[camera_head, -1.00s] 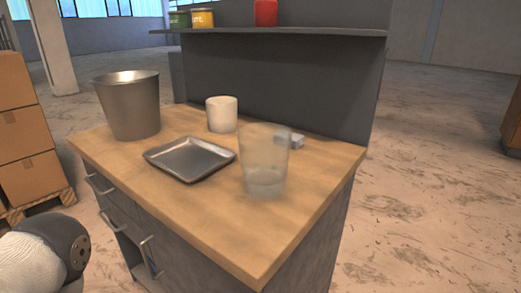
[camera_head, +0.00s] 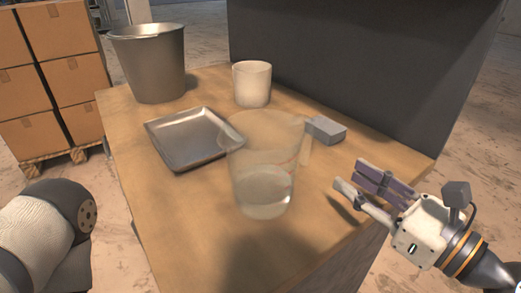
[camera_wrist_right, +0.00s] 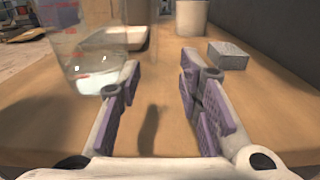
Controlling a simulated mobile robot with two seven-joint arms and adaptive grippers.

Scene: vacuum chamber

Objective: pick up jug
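The jug (camera_head: 262,165) is a clear, see-through vessel with some clear contents at the bottom and a handle on its right side. It stands upright near the front of the wooden workbench. In the right wrist view the jug (camera_wrist_right: 88,45) is at the upper left, beyond the left finger, with red marks on its wall. My right gripper (camera_head: 350,178) is open and empty, to the right of the jug and apart from it. Its fingers with purple pads (camera_wrist_right: 160,82) are spread in the wrist view. My left gripper is not in view; only part of my left arm shows.
On the wooden workbench (camera_head: 190,215) are a metal tray (camera_head: 188,138), a metal bucket (camera_head: 150,65), a white cup (camera_head: 252,84) and a small grey block (camera_head: 325,130). A dark panel (camera_head: 350,60) rises behind. Stacked boxes (camera_head: 45,75) stand at the left.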

